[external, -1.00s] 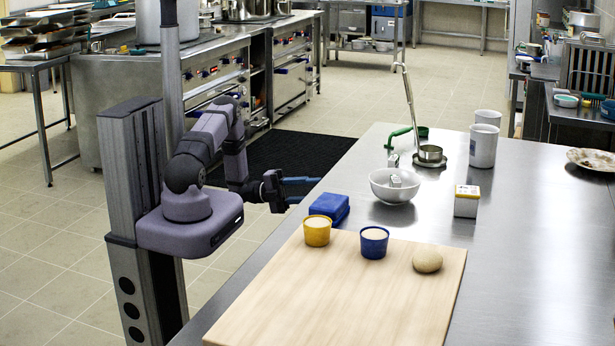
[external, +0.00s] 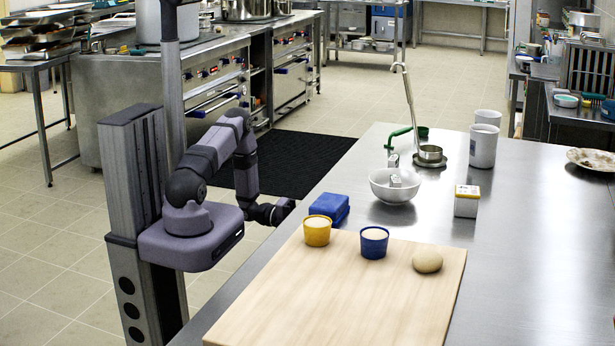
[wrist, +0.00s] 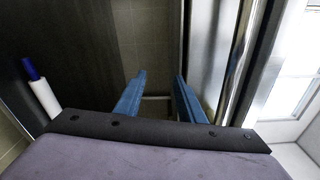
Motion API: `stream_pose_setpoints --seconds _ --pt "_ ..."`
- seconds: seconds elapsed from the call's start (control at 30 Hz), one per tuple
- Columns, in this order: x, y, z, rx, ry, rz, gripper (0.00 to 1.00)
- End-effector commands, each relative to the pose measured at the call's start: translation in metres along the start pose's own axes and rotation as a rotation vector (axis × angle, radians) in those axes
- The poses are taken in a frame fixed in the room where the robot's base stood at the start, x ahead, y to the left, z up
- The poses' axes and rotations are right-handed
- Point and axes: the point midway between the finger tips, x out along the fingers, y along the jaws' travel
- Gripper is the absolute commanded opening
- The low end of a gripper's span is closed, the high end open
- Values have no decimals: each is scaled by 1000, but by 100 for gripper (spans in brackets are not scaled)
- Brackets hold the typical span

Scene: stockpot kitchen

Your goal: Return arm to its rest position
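My gripper (external: 284,208) is beside the left edge of the steel table, close to a blue block-like container (external: 329,207). Its blue fingers are hard to make out in the external view. In the wrist view the two blue fingers (wrist: 159,76) stand apart with nothing between them. My arm is bent, with its elbow raised and its forearm running down toward the table edge.
On the table (external: 545,260) are a wooden board (external: 345,295), yellow cup (external: 317,232), blue cup (external: 374,244), dough ball (external: 427,260), white bowl (external: 388,190), small box (external: 467,201), ladle (external: 408,95) and white canisters (external: 483,147).

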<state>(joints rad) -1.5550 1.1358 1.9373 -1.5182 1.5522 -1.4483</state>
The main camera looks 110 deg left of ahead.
Motion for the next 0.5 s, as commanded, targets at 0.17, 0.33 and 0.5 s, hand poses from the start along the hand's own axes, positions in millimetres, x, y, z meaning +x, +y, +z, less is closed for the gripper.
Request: stream_pose_setpoints --seconds 0.17,0.33,0.5 --pt "26 10 -60 147 198 -17 36" --pt "18 -66 -104 196 454 -190 36" --pt "9 -159 -156 277 852 -266 36"
